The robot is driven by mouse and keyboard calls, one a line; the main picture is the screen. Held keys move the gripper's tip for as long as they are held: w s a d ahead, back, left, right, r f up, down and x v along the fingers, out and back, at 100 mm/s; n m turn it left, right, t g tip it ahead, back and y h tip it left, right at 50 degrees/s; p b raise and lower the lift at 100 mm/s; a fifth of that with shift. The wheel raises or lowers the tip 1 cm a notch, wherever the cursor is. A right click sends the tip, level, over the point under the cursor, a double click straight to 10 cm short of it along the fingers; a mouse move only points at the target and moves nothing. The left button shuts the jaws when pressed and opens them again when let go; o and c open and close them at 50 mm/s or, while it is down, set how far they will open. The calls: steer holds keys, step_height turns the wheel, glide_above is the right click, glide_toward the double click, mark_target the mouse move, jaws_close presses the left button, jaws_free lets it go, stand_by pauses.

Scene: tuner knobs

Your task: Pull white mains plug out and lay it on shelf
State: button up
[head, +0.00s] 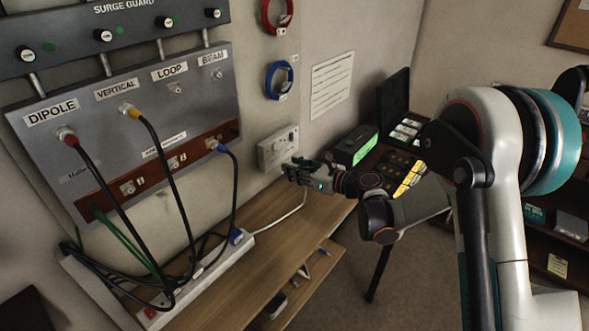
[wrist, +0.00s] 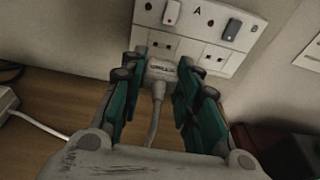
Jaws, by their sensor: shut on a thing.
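The white mains plug (wrist: 161,70) is between my gripper's fingers in the wrist view, up against the left half of the white wall socket (wrist: 205,35). Its pale cable (wrist: 154,118) hangs from it toward the camera. My gripper (wrist: 162,76) is shut on the plug, with teal fingers on either side. I cannot tell whether the pins are fully in the socket. In the head view my gripper (head: 290,171) is at the wall socket (head: 278,147), hiding the plug. The wooden shelf (head: 285,212) lies below the socket.
A white power strip (head: 205,268) with a blue plug lies on the shelf, with a white cable (head: 280,221) running from it. The antenna panel (head: 130,110) with hanging cables is at left. A green-lit box (head: 357,146) stands right of the socket. Bare shelf lies in front of the socket.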

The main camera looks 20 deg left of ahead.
mark_target(331, 210)
steer(key=s+d+f+g+h+p, duration=0.15)
steer(key=d+h, duration=0.25)
steer(key=d, duration=0.8)
steer(key=shift+w+f+b, duration=0.15)
steer(key=shift+f+b, duration=1.7)
steer(key=shift+f, duration=1.65)
steer(key=shift+f, duration=0.5)
steer(key=shift+s+d+f, duration=0.1)
steer(key=shift+s+f, duration=0.15)
steer(key=shift+f, duration=0.3)
steer(key=o, duration=0.8)
steer(key=shift+s, duration=0.1)
steer(key=shift+r, duration=0.25)
